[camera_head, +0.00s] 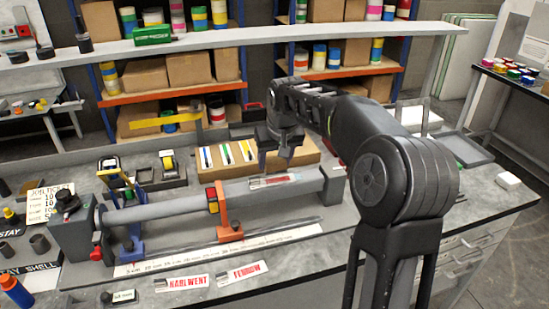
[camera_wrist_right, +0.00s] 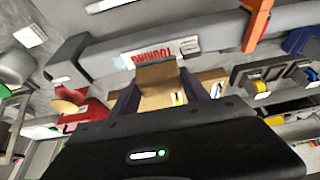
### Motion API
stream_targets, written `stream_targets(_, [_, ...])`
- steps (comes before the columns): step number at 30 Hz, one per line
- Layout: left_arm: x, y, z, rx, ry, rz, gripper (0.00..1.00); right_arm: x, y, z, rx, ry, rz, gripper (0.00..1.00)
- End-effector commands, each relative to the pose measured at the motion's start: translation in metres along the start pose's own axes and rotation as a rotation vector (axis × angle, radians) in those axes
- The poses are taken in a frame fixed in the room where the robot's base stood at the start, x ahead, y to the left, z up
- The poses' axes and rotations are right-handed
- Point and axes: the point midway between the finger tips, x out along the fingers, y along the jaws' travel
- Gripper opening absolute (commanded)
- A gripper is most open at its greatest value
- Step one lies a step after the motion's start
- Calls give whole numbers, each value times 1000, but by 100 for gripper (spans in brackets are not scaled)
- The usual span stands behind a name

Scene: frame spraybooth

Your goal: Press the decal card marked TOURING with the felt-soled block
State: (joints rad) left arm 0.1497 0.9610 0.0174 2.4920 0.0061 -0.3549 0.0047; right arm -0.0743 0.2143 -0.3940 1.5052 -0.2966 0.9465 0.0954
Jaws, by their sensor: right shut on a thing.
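The decal card with red lettering (camera_head: 274,181) lies on the grey frame tube (camera_head: 250,190), near its right end. In the right wrist view the card marked TOURING (camera_wrist_right: 155,53) appears upside down. My right gripper (camera_head: 277,155) is above the tube by the card. It is shut on a brown block (camera_wrist_right: 158,76), which shows between its fingers (camera_wrist_right: 165,92) in the right wrist view. The block's near end overlaps the card's edge in that view; I cannot tell whether they touch. The felt sole is hidden. My left gripper is not in view.
An orange clamp (camera_head: 221,208) and a blue clamp (camera_head: 131,225) grip the tube to the left. A wooden box of markers (camera_head: 300,153) stands behind it. Cards marked HARLWENT (camera_head: 188,283) and FENROW (camera_head: 243,273) lie in front. The bench at front right is clear.

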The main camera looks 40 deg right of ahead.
Motion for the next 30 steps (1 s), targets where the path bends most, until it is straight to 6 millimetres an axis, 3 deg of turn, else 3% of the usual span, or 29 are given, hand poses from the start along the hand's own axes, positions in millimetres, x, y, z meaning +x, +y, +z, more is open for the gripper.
stream_targets(3, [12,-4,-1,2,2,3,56,15,0,6,0,1,0,21])
stream_targets(9, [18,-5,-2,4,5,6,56,23,0,9,-1,1,0,21])
stream_targets(30, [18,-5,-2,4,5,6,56,24,0,10,0,1,0,21])
